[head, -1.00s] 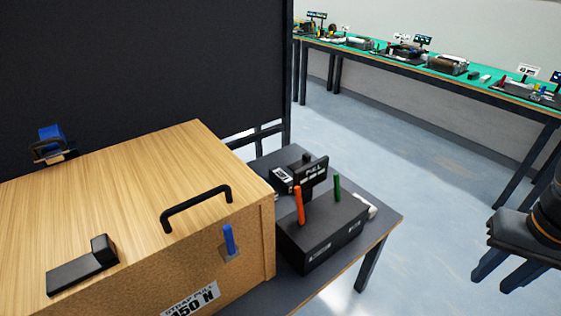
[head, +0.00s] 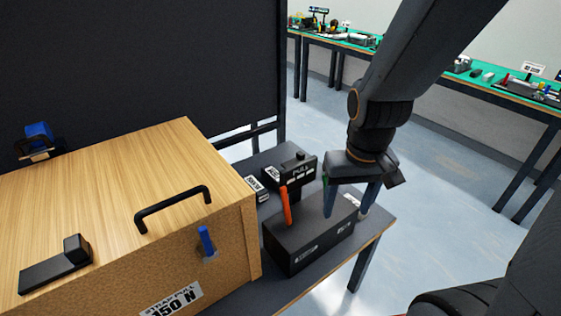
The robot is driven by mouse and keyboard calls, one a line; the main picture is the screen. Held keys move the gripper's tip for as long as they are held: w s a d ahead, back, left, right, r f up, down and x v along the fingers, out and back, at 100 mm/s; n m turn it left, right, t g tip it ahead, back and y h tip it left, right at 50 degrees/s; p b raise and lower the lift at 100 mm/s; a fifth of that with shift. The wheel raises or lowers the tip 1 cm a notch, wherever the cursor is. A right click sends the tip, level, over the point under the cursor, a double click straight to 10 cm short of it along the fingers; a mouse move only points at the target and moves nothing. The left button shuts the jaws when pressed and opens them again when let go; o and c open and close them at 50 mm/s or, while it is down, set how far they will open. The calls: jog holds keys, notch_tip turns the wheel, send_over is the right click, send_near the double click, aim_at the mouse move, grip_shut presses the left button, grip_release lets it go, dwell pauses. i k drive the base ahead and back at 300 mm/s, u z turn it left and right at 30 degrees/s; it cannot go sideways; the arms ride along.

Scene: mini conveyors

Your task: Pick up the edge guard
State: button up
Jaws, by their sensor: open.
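A black L-shaped piece (head: 56,266), which looks like the edge guard, lies on top of the wooden crate (head: 110,195) near its front left. It has a flat bar and a raised block at one end. My gripper (head: 347,208) is well to its right, pointing down at the right end of the black box (head: 318,244) on the table. Its fingers are apart. A small white item (head: 352,199) shows between or behind the fingers; I cannot tell whether they touch it.
The crate carries a black handle (head: 172,206) and a blue peg (head: 207,241). A dark panel (head: 130,70) stands behind. Floor is open to the right.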

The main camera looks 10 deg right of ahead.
aim_at(300, 155)
jog(key=z, duration=0.05)
jog(key=k, duration=0.55)
jog(key=z, duration=0.45)
jog(key=i, duration=1.4)
jog(key=u, duration=0.35)
